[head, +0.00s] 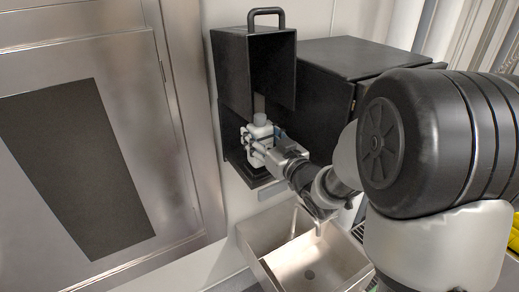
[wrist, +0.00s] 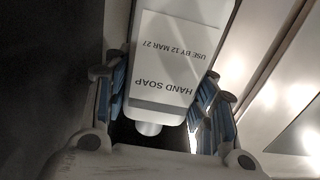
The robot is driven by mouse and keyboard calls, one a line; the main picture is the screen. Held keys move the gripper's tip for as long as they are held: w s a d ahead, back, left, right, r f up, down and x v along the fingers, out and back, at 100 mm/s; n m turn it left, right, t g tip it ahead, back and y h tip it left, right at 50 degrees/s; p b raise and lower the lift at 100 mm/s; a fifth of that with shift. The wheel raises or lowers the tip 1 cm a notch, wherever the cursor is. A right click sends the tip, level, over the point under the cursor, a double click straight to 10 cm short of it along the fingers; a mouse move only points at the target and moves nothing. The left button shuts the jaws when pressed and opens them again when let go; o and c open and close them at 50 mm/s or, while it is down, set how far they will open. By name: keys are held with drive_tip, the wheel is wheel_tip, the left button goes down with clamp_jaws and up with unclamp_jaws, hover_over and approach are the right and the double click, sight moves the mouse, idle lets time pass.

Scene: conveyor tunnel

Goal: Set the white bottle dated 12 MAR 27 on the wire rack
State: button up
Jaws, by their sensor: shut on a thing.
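The white bottle (head: 260,131) is in my gripper (head: 262,148) at the open front of a black box. In the wrist view the bottle (wrist: 178,50) shows upside down, and its label reads HAND SOAP, USE BY 12 MAR 27. My gripper (wrist: 160,88) has blue-padded fingers on both sides of the bottle and is shut on it. In the head view the bottle looks about upright. I cannot tell whether its base touches the box floor.
The black box has a raised hood with a handle (head: 266,12) above the bottle and a low tray (head: 254,178) below. A larger black housing (head: 345,62) adjoins it at right. A metal sink (head: 275,238) with a tap lies below my arm. A metal door (head: 75,160) is at left.

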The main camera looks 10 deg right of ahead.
drive_tip(key=shift+r, duration=0.5)
drive_tip(key=shift+r+p, duration=0.35)
drive_tip(key=shift+r, duration=0.2)
drive_tip(key=shift+f, duration=0.15)
